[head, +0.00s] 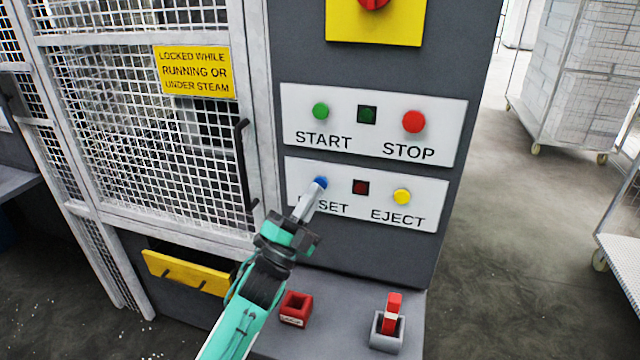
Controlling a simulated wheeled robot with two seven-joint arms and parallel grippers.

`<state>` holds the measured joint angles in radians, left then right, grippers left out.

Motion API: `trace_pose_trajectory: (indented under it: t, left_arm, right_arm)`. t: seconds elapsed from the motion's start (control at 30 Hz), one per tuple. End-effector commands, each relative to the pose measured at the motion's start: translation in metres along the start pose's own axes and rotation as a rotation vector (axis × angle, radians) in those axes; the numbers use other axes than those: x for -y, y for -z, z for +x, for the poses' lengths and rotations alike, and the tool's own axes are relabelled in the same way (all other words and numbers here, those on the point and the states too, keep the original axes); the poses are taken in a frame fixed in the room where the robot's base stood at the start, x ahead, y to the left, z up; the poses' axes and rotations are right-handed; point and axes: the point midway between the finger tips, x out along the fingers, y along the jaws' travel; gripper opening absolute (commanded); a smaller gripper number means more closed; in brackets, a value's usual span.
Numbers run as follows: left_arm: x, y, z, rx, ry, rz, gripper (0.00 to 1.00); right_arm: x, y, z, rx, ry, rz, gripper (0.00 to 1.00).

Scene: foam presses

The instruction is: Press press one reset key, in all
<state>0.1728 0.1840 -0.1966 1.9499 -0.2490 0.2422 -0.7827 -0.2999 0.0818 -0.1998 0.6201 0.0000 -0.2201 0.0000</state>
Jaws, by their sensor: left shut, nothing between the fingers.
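The blue reset key (320,182) sits at the left of the lower white panel (420,185) on the grey press. Its label is partly hidden by my gripper, with only "SET" showing. My left gripper (315,192) is shut and empty, with its fingertips right at the lower edge of the blue key. I cannot tell whether they touch it or press it in. A dark red square lamp (361,188) and the yellow EJECT key (402,196) are to the right on the same panel. My right gripper is not in view.
Above are the green START key (320,111), a dark green lamp (367,114) and the red STOP key (414,122). A mesh guard door (150,130) with a dark handle (243,165) is left. A red holder (296,308) and a grey holder (387,332) stand on the ledge below.

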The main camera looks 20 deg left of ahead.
Motion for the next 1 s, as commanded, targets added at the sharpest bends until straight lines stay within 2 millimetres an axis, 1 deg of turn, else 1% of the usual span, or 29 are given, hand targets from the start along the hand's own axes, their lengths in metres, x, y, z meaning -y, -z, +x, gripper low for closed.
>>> trace_pose_trajectory:
  t: [0.1, 0.47, 0.8, 1.0]
  left_arm:
    - [0.003, 0.003, -0.004, 0.000, 0.000, 0.000, 0.00]
    - [0.004, 0.004, -0.006, 0.000, 0.000, 0.000, 0.00]
    - [0.021, 0.021, -0.029, 0.000, -0.001, -0.001, 0.00]
    - [0.028, 0.028, -0.038, -0.001, 0.000, 0.000, 0.00]
  right_arm:
    - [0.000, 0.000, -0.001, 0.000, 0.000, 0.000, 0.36]
    - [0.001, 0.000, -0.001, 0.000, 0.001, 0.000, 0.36]
    - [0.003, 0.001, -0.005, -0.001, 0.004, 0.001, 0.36]
    - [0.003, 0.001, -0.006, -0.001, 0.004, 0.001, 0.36]
